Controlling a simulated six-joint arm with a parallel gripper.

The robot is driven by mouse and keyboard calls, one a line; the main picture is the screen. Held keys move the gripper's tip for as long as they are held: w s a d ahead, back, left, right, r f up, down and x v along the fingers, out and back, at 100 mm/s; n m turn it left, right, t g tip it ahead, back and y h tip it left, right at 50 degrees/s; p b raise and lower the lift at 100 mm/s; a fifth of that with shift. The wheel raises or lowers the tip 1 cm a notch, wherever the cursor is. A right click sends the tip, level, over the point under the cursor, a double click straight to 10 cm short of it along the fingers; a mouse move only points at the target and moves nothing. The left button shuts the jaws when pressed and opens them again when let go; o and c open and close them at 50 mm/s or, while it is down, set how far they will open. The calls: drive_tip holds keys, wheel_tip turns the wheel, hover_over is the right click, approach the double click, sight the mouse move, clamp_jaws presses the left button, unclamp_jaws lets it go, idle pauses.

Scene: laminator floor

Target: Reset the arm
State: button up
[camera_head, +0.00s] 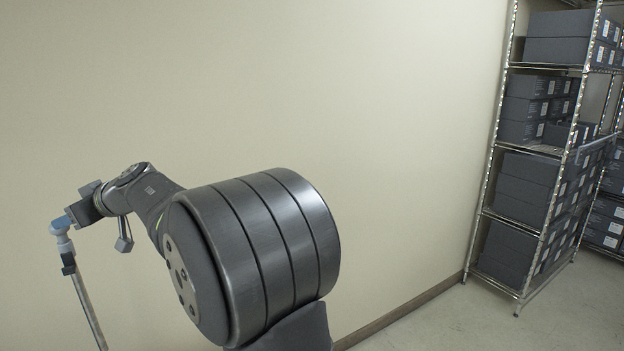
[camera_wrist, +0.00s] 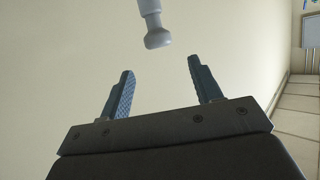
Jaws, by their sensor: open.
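My arm reaches to the left in the head view, with my gripper (camera_head: 74,212) at its far end. In the wrist view my gripper (camera_wrist: 160,66) shows two blue textured fingers, spread wide apart with nothing between them. A pale grey rounded knob (camera_head: 61,225) on a thin rod (camera_head: 88,312) stands close by my gripper in the head view; a dark collar sits below the knob. The knob also shows in the wrist view (camera_wrist: 157,38), beyond the fingertips and roughly centred on the gap. The rod's lower end is out of view.
A plain beige wall (camera_head: 400,120) runs behind my arm, with a dark baseboard (camera_head: 405,308). A metal shelf rack (camera_head: 489,213) with several dark boxes (camera_head: 526,177) stands at the right. The pale floor (camera_head: 455,328) in front of it is clear.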

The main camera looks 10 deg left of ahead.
drive_tip(key=x, duration=0.4)
drive_tip(key=f+x, duration=0.1)
drive_tip(key=x, duration=0.4)
drive_tip(key=shift+d, duration=0.2)
wheel_tip(320, 180, down, 35)
drive_tip(key=shift+d+f, duration=0.1)
drive_tip(key=shift+v, duration=0.9)
drive_tip(key=shift+c, duration=0.2)
idle(2.5)
